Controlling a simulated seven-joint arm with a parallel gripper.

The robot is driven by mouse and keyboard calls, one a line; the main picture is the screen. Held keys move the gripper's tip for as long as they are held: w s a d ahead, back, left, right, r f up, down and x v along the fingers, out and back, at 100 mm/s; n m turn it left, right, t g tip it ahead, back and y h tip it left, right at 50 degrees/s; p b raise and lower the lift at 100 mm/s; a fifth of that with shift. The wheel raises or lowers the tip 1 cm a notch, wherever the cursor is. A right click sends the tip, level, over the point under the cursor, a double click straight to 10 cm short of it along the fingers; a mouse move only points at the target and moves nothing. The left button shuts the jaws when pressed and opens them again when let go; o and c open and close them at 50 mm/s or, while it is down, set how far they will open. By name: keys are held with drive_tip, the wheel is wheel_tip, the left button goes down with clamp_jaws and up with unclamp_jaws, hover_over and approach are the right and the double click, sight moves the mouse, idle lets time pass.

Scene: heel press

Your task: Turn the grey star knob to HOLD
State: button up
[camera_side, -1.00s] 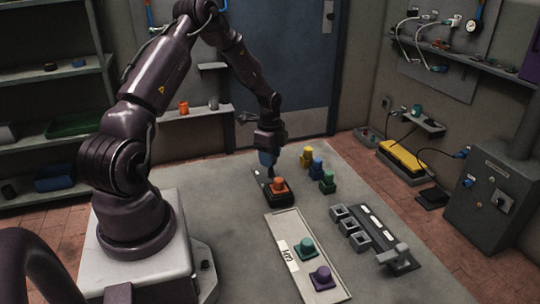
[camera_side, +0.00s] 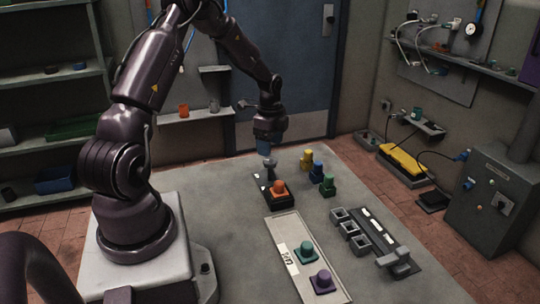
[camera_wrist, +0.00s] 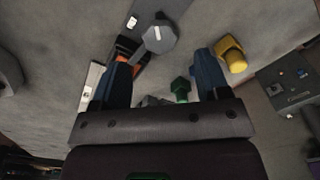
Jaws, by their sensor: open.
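The grey star knob (camera_wrist: 160,39) shows in the wrist view as a faceted grey head with a short white line pointing toward the picture's top. In the side view the knob (camera_side: 270,162) stands up by the dark base with the orange piece (camera_side: 280,188). My gripper (camera_side: 267,150) is above the knob, fingers down. In the wrist view the blue fingers of my gripper (camera_wrist: 160,62) are spread wide, with nothing between them; the knob lies just beyond the tips. Small pale marks (camera_wrist: 132,22) lie near the knob, too small to read. I cannot make out HOLD there.
Yellow (camera_side: 307,160), blue (camera_side: 317,171) and green (camera_side: 327,186) pieces stand close to the right of the base. A pale tray (camera_side: 276,229) holds teal and purple pieces in front. Grey open boxes (camera_side: 350,231) stand to its right. The table's left part is clear.

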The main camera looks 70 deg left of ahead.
wheel_tip(320, 180, up, 8)
drive_tip(key=shift+f, duration=0.15)
idle(0.8)
